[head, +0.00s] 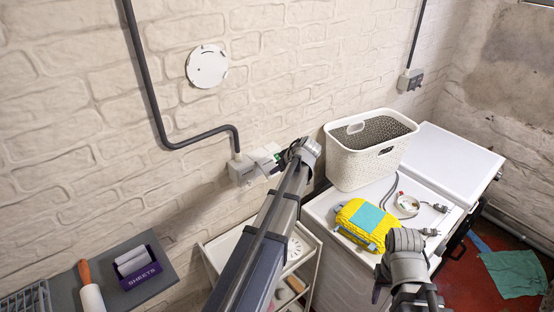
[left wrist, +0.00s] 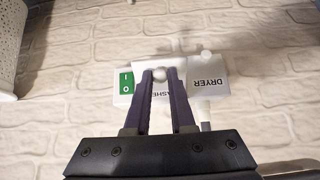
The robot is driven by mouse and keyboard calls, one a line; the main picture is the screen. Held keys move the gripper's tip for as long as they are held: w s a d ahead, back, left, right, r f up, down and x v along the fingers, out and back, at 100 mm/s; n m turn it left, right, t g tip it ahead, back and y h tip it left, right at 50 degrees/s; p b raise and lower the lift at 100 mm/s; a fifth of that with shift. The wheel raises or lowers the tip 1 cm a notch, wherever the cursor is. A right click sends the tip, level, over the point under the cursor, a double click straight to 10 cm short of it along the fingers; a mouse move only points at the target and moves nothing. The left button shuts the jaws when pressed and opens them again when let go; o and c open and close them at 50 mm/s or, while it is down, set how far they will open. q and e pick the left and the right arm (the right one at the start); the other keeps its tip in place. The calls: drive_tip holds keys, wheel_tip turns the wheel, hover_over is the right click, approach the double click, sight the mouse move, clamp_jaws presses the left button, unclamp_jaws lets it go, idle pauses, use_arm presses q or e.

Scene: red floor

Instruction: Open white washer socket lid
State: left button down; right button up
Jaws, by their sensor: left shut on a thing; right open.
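The white socket box (head: 243,173) is on the brick wall, left of my left gripper (head: 280,160). In the left wrist view the box appears upside down, with a green I/O switch (left wrist: 126,83), a washer lid (left wrist: 161,91) and a dryer lid (left wrist: 208,80). My left gripper (left wrist: 160,76) has its fingertips on both sides of the small white knob of the washer lid and is shut on it. The fingers hide part of the washer label. How far the lid is raised cannot be told. My right gripper (head: 408,293) is open at the lower right, partly hidden by its own wrist.
A white basket (head: 358,163) stands on a white appliance (head: 450,160) to the right. A yellow packet (head: 366,222), a tape roll (head: 407,204) and plugs (head: 430,231) lie in front. A grey pipe (head: 155,110) runs down to the socket. A white cart (head: 222,243) stands below.

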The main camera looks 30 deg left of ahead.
use_arm(q)
drive_tip(key=r+h+p, duration=0.1)
drive_tip(key=p, duration=0.1)
drive_tip(key=r+g+h+p, duration=0.1)
drive_tip(key=r+h+p, duration=0.1)
drive_tip(key=p, duration=0.1)
drive_tip(key=a+r+g+h+p, duration=0.1)
drive_tip(key=h+p, duration=0.1)
drive_tip(key=shift+w+a+r, duration=0.1)
drive_tip(key=shift+w+r, duration=0.2)
drive_tip(key=shift+w, duration=0.05)
drive_tip(key=shift+w+a+r+g+h+p, duration=0.1)
drive_tip(key=shift+a+r+g+h+p, duration=0.25)
drive_tip(key=shift+h+p, duration=0.4)
drive_tip(key=shift+w+a+r+g+h+p, duration=0.15)
drive_tip(key=shift+r+g+h+p, duration=0.15)
drive_tip(key=shift+h, duration=0.35)
drive_tip(key=shift+a+r+g+h, duration=0.35)
drive_tip(key=shift+h, duration=0.45)
drive_tip(key=c, duration=0.8)
unclamp_jaws()
drive_tip(key=shift+o, duration=0.2)
